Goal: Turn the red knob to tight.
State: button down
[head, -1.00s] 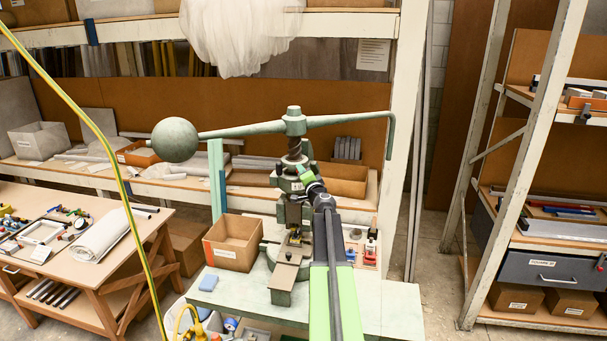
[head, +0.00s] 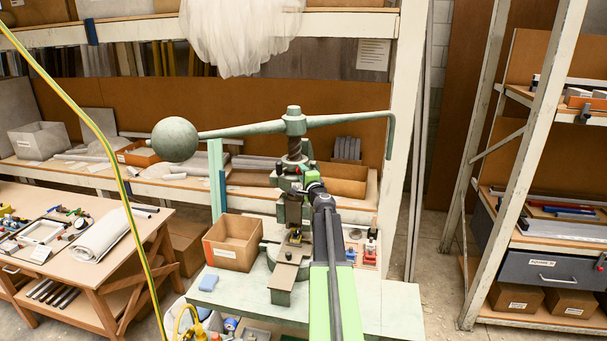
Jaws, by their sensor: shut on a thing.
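The green fly press (head: 293,125) stands on a pale bench, with its ball-ended lever across the top. My arm reaches up from the bottom to the right side of the press head. My gripper (head: 308,178) is there, shut on the red knob, small and dark at this distance. Only a small bit of red (head: 299,170) shows beside the fingers; the rest of the knob is hidden by my gripper. I cannot read any mark of how tight it is.
An open cardboard box (head: 233,243) and a blue block (head: 209,283) sit left of the press on the bench. Small red and blue items (head: 369,252) stand right of my arm. The lever hangs down at the right (head: 391,140).

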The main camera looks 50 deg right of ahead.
jog(key=c, duration=1.1)
grip_release()
jog(key=v, duration=1.7)
jog(key=shift+s+a, duration=0.15)
jog(key=shift+s, duration=0.05)
jog(key=shift+f, duration=0.15)
